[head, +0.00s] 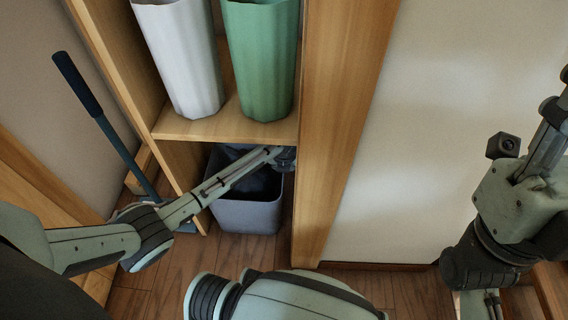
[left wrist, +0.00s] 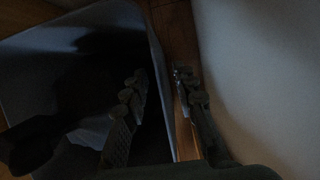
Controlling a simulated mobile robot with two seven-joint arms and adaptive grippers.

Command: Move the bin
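A blue-grey open-topped bin (head: 248,215) stands on the floor under the lowest shelf of a wooden cabinet. My left arm reaches into that space across the bin's mouth, with the left gripper (head: 284,158) at its back right side, small and shaded. In the dark left wrist view, the left gripper (left wrist: 161,76) is open. One finger is over the inside of the bin (left wrist: 50,62) and the other is outside, with the rim between them. I cannot tell whether they touch it. My right gripper (head: 549,125) is at the right edge, pointing up and partly cut off.
A white bin (head: 182,62) and a green bin (head: 262,62) stand on the shelf (head: 215,128) above. The cabinet's side panels (head: 335,120) closely flank the opening. A dark-handled pole (head: 105,125) leans at left. Wooden floor (head: 165,270) is clear in front.

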